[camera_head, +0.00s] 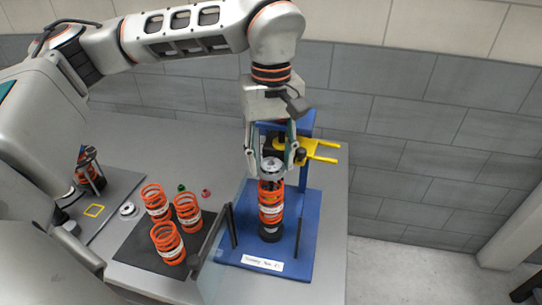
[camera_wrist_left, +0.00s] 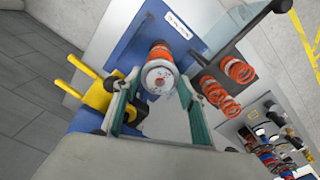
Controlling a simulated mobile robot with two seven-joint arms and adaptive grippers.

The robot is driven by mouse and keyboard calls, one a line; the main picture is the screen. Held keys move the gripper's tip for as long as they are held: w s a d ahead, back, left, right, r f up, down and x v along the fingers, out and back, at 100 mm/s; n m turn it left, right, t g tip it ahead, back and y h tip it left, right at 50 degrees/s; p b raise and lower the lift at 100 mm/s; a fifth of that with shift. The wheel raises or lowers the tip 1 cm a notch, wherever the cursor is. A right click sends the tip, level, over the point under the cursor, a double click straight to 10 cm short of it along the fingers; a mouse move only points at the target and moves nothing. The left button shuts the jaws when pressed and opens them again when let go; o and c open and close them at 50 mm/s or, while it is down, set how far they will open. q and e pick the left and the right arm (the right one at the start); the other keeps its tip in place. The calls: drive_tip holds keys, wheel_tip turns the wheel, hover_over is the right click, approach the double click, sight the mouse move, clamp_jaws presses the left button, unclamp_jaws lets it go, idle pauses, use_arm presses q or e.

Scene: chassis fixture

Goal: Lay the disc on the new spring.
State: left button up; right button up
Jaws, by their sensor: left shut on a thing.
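My left gripper (camera_head: 273,158) points down over the blue fixture and is shut on a pale metal disc (camera_head: 271,168). The disc also shows between the fingertips in the left wrist view (camera_wrist_left: 159,78). An orange spring (camera_head: 270,203) stands upright in the fixture directly below the disc, with a black base under it. The disc is roughly centred over the spring's top. I cannot tell whether they touch, as the disc and fingers hide the spring's top end. My right gripper is in neither view.
The blue fixture (camera_head: 301,215) has a yellow fork (camera_head: 318,150) behind the gripper and dark uprights beside the spring. A small round part (camera_head: 128,209) and a yellow square outline (camera_head: 94,210) lie further left.

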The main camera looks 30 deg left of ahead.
use_arm(q)
drive_tip(key=shift+f, duration=0.1)
drive_tip(key=shift+f+b, duration=0.55)
drive_tip(key=shift+f, duration=0.5)
drive_tip(key=shift+p, duration=0.55)
drive_tip(key=shift+f, duration=0.1)
drive_tip(key=shift+f, duration=0.45)
drive_tip(key=shift+f, duration=0.1)
idle(1.1)
drive_tip(key=o, duration=1.4)
